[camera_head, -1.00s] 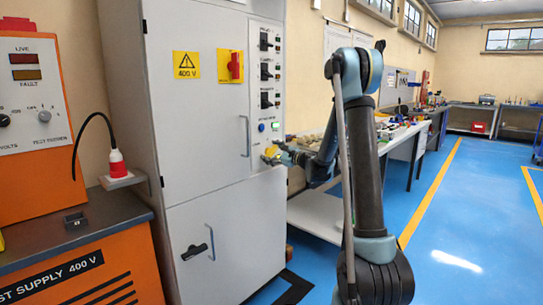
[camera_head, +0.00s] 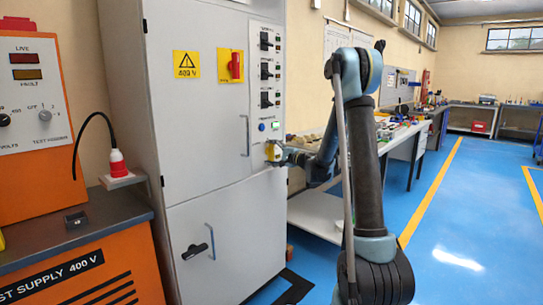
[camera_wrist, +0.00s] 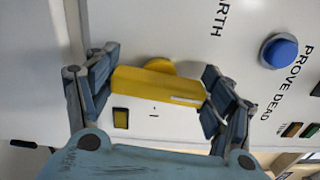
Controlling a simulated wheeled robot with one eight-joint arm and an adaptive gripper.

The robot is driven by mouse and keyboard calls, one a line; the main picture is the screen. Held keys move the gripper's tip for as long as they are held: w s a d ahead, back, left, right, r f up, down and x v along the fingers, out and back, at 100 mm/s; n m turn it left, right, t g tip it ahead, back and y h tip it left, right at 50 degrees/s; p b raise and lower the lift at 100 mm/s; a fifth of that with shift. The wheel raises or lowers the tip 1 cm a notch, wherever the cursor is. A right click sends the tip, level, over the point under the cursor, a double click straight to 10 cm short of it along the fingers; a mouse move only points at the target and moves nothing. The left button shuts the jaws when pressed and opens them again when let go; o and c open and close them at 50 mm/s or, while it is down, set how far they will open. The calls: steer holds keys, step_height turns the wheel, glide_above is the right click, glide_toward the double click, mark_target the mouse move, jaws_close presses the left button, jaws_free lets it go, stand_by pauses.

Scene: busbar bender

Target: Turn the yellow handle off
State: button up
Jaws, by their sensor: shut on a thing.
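The yellow handle (camera_wrist: 150,84) is a blocky bar in front of a round yellow hub on the pale cabinet panel in the wrist view. My gripper (camera_wrist: 161,92) has its blue-grey fingers at the two ends of the bar and is shut on it. In the head view the yellow handle (camera_head: 272,150) is at the lower right edge of the cabinet front, with my gripper (camera_head: 279,155) at it, coming from the right. The fingers are small and partly hidden there.
A blue button (camera_wrist: 281,51) sits beside the handle, near the "PROVE DEAD" lettering. Black switches (camera_head: 266,70) line the panel above. The cabinet door has a red rotary switch (camera_head: 235,66) and a grey pull handle (camera_head: 245,136). Workbenches (camera_head: 398,150) stand to the right.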

steer(key=shift+s+f+n, duration=0.1)
steer(key=shift+n, duration=0.5)
steer(key=o, duration=1.1)
steer(key=shift+f, duration=0.1)
steer(key=shift+c, duration=0.2)
steer(key=shift+d, duration=0.15)
steer(key=v, duration=1.1)
steer(key=shift+s+d, duration=0.25)
